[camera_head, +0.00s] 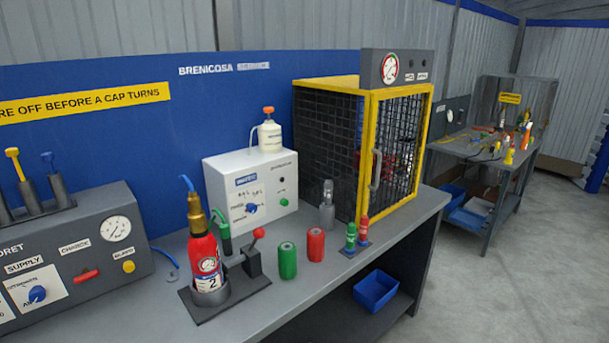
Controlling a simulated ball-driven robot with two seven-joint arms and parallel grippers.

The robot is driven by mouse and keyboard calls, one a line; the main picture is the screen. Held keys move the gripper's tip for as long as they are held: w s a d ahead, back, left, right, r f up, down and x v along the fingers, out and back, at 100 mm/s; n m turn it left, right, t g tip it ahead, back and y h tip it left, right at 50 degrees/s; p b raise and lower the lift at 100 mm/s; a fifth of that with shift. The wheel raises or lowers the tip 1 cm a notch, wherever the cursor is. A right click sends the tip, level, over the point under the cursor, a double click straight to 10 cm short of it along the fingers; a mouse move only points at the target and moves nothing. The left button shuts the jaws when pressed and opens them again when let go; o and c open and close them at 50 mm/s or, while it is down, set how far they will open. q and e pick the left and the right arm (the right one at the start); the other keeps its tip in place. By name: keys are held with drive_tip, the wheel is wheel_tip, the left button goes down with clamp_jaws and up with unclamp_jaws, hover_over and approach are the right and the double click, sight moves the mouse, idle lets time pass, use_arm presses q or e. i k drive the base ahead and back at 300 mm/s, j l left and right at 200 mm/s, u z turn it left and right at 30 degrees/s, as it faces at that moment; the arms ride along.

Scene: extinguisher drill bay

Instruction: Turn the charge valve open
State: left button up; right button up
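The charging panel (100,247) is a dark grey sloped box at the left of the bench. Its charge valve (86,275) is a red bar handle below the "CHARGE" label, lying close to level with a slight tilt. A blue supply knob (38,294) on a white plate is to its left, and a yellow bleed button (129,266) to its right. A round gauge (116,229) sits above. A red extinguisher (205,258) marked 2 stands upright in a dark holder, with a brass fitting and a blue piece on top. Neither of my grippers is in view.
Green (288,261) and red (316,244) cylinders stand right of the holder (232,303). Behind are a white box (250,187) and a yellow-framed mesh cage (369,150). A blue hose (166,258) lies beside the panel. A blue bin (376,291) sits below the bench.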

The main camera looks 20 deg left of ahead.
sight(86, 275)
drive_tip(key=u, duration=2.1)
